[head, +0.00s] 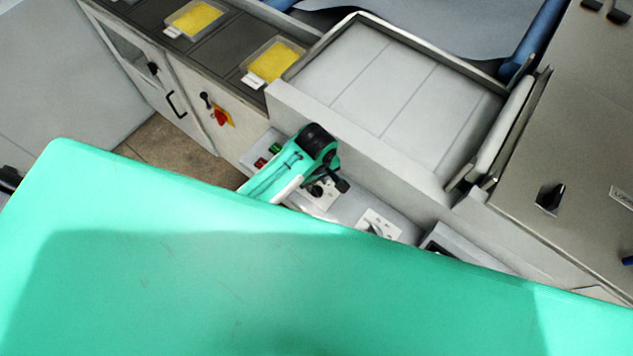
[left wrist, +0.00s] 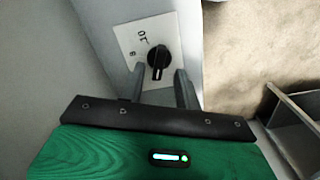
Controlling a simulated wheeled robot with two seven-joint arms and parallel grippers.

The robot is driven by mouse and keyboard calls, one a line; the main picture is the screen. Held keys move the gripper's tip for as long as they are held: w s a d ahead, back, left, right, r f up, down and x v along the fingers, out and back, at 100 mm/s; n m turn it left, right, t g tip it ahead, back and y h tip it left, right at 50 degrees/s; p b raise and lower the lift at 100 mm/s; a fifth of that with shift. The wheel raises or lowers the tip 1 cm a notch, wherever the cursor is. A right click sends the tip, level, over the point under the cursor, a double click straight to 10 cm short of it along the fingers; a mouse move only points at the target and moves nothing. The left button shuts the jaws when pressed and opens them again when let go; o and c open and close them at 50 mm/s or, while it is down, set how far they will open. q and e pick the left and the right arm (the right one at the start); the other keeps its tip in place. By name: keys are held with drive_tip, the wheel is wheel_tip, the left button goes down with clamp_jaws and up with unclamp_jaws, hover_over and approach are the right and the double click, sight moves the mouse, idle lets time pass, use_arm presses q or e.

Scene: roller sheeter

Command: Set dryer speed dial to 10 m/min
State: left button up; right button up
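A black dial knob (left wrist: 158,57) sits on a white plate (left wrist: 133,38) in the left wrist view. A few printed marks show on the plate, too small to read surely. My left gripper (left wrist: 160,76) is open, its two grey fingers apart on either side of the knob's lower end; I cannot tell if they touch it. In the head view the left gripper (head: 334,187) hangs by a plate with a dark knob (head: 316,190), partly hidden by the wrist. A second dial plate (head: 380,224) is to its right. My right gripper is not in view.
A grey control box (head: 264,146) with red and green buttons and a red-yellow switch (head: 222,117) are left of the gripper. A pale flat tray (head: 395,85) lies behind it. Another black knob (head: 550,198) is on the right panel. My green body covers the foreground.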

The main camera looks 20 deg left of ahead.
sight(317, 190)
use_arm(q)
drive_tip(key=shift+f, duration=0.9)
drive_tip(key=shift+d+f, duration=0.1)
drive_tip(key=shift+f, duration=0.25)
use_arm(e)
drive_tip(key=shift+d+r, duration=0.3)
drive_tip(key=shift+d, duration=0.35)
